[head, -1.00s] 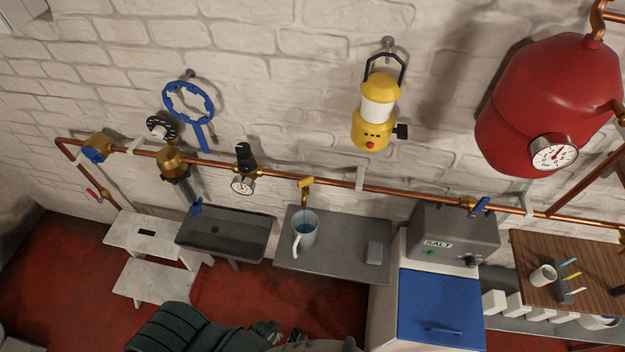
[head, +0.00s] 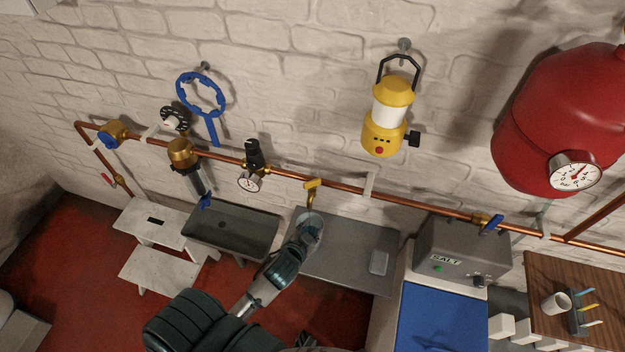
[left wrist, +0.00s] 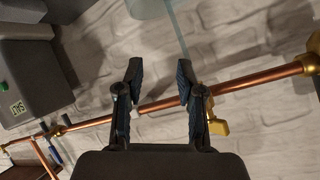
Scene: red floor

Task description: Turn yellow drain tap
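The yellow drain tap (head: 311,184) hangs from the copper pipe on the wall, with the clear jug (head: 313,219) below it on the grey shelf. In the left wrist view the yellow tap (left wrist: 218,128) shows just right of my right-hand finger, partly hidden by it. The jug (left wrist: 150,8) shows at that view's top edge, with a thin stream beside it. My left gripper (head: 303,236) is in front of the jug and covers much of it. In the wrist view my left gripper (left wrist: 160,67) is open, with nothing between its fingers.
The copper pipe (head: 340,187) runs along the wall with a pressure gauge (head: 250,181) left of the tap. A dark sink (head: 235,230) lies to the left. A grey salt box (head: 463,250) stands to the right. A yellow lantern (head: 385,120) hangs above.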

